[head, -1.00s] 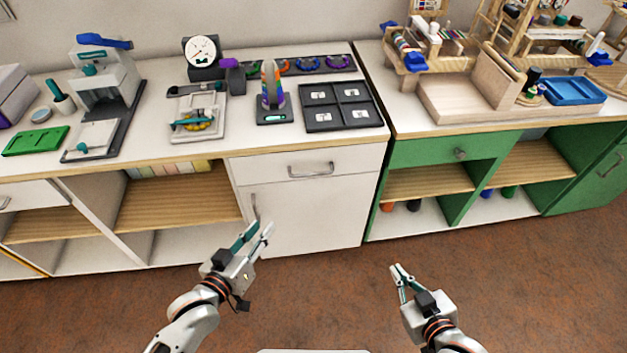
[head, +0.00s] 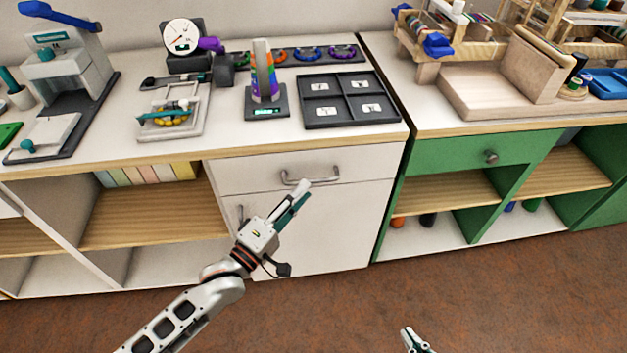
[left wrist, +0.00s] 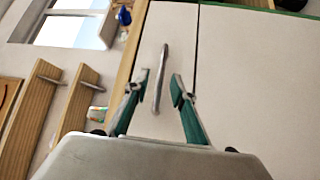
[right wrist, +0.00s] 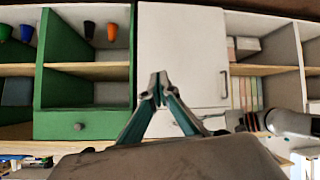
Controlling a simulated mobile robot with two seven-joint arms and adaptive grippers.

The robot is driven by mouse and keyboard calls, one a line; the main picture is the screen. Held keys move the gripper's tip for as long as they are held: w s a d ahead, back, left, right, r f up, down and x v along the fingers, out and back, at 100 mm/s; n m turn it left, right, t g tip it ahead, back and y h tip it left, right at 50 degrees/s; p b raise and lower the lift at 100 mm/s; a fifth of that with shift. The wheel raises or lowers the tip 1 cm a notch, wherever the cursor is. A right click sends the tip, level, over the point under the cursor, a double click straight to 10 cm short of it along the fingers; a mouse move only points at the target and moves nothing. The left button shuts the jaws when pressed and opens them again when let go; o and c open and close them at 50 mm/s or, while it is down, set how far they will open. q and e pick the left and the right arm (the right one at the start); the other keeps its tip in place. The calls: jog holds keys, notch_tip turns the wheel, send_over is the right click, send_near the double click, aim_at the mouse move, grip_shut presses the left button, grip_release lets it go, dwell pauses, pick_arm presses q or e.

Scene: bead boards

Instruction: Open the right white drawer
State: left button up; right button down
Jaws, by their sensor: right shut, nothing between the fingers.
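The right white drawer (head: 350,164) is shut, its front flush with the white cabinet under the worktop. Its metal bar handle (head: 311,180) is partly covered by my left gripper (head: 299,192) in the head view. In the left wrist view the drawer front (left wrist: 178,30) shows the handle (left wrist: 161,75) between the two spread fingertips of my left gripper (left wrist: 161,87). The fingers are open, and I cannot tell whether they touch the bar. My right gripper (right wrist: 158,86) is shut and empty, low over the floor at the bottom of the head view (head: 407,338).
A white cupboard door (head: 335,230) with its own handle lies below the drawer. Green shelving (head: 470,155) stands to the right and an open shelf (head: 150,215) to the left. The worktop above holds a black four-part tray (head: 350,100) and a striped cone (head: 264,75).

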aim_at(314, 181)
pick_arm(q)
jog(key=x, duration=0.4)
jog(key=shift+w+d+f+b, duration=0.1)
jog(key=shift+w+d+b, duration=0.1)
jog(key=shift+b, duration=0.15)
jog(key=shift+w+d, duration=0.15)
jog(key=shift+w, duration=0.1)
grip_shut()
